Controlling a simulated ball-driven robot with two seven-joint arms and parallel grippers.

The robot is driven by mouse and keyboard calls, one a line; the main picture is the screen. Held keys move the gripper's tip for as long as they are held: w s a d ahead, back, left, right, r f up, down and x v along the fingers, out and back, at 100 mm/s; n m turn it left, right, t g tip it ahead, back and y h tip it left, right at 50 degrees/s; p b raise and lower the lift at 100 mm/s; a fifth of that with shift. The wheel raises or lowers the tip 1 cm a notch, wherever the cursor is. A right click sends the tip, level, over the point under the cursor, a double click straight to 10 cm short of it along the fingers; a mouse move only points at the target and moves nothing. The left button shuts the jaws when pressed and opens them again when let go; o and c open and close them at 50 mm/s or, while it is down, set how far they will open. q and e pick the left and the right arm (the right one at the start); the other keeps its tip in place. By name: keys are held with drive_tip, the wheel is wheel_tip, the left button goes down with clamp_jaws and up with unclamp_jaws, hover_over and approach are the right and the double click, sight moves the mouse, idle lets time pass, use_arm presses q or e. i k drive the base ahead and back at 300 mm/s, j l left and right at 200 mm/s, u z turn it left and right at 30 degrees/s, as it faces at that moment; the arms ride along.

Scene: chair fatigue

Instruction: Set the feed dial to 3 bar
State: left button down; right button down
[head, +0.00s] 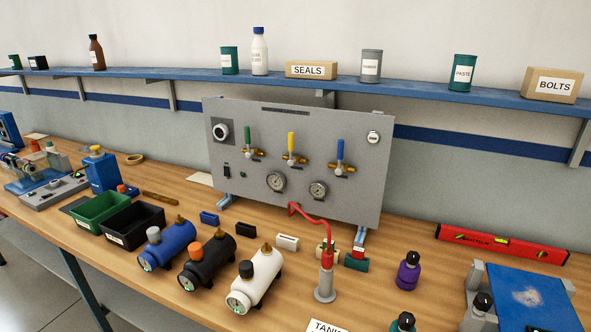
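A grey upright panel (300,117) stands on the bench in the head view. A black round knob on a pale ring (221,131) is at its upper left and looks like the feed dial; its markings and setting are too small to read. Two round gauges (276,181) (318,190) sit low on the panel, their readings unclear. Green, yellow and blue lever valves (291,146) run across the middle, levers pointing up. A small white round instrument (373,137) is at the upper right. Neither of my grippers is in view.
Blue (166,245), black (206,261) and white (254,281) tanks lie in front of the panel. A red hose (313,219) runs from the panel to an upright fitting (325,279). Bins (100,211) stand left, a red level (502,244) right. A blue shelf (300,78) runs above.

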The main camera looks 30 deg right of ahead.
sight(220, 132)
drive_tip(key=i+j+z, duration=0.1)
drive_tip(key=i+j, duration=0.15)
drive_tip(key=i+j+z, duration=0.1)
drive_tip(key=i+j, duration=0.15)
drive_tip(key=j, duration=0.15)
drive_tip(key=i+j+z, duration=0.15)
drive_tip(key=j, duration=0.2)
drive_tip(key=i+j+z, duration=0.1)
drive_tip(key=i+j, duration=0.15)
drive_tip(key=j, duration=0.1)
